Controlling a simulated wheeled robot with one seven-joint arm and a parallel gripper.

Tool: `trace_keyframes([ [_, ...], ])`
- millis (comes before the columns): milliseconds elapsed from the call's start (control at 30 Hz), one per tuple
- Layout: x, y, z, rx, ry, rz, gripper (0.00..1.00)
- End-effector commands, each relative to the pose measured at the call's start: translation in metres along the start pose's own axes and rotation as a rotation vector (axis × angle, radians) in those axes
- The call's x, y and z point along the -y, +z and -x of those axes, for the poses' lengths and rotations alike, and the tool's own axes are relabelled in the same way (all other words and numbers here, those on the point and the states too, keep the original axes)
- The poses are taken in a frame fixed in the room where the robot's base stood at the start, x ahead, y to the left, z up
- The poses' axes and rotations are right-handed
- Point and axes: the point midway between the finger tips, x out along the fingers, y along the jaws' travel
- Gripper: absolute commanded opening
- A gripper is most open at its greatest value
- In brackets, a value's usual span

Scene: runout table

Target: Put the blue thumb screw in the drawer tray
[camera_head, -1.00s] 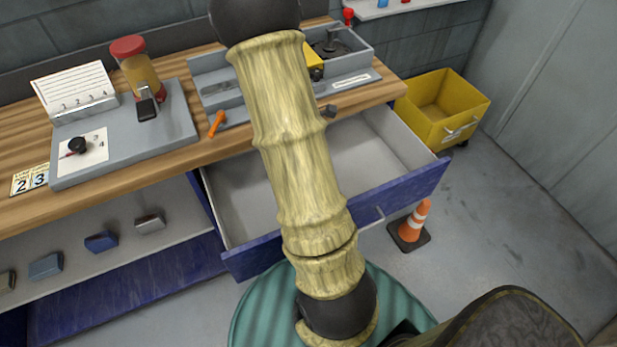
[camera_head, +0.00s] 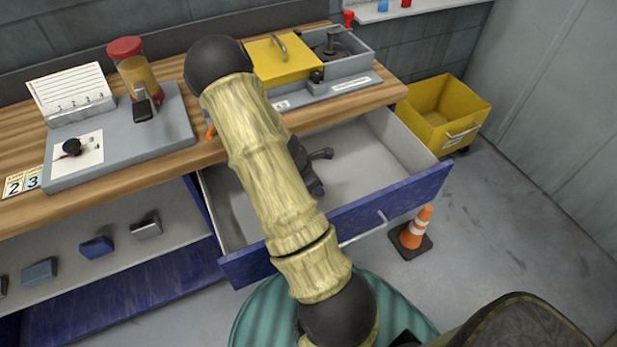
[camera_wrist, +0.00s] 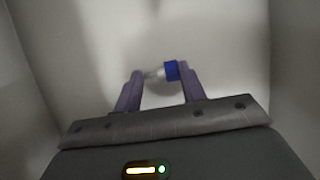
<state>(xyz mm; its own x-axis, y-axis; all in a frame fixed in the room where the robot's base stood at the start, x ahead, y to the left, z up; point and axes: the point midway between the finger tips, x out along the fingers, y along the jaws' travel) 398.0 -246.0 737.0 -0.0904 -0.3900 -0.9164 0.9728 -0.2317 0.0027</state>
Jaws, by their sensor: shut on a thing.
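In the wrist view my gripper (camera_wrist: 160,80) is shut on the blue thumb screw (camera_wrist: 171,70). Its blue head is by the right finger and its pale shank points toward the left finger. Pale grey drawer surfaces surround the gripper in that view; the gap between the screw and the floor is hard to judge. In the head view the drawer tray (camera_head: 365,165) is pulled open below the worktop, with a blue front. My arm crosses over it and a dark part of my wrist shows inside the drawer outline. The screw is hidden there.
The wooden worktop (camera_head: 120,180) carries a grey board (camera_head: 175,130) and a grey tray with a yellow lid (camera_head: 285,62). A shelf with several small blocks lies below left. An orange cone (camera_head: 415,228) and a yellow bin (camera_head: 440,105) stand right of the drawer.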

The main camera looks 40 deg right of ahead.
Motion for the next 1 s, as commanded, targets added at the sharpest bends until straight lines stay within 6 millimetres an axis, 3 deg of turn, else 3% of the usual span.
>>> trace_keyframes([
  [333,-0.004,0.000,0.001,0.000,0.000,-0.001,0.16],
  [600,-0.042,0.001,0.001,-0.001,0.001,-0.003,0.16],
  [700,-0.040,-0.004,-0.010,0.001,-0.003,0.000,0.16],
  [1000,-0.040,-0.005,-0.012,0.000,0.000,-0.001,0.16],
])
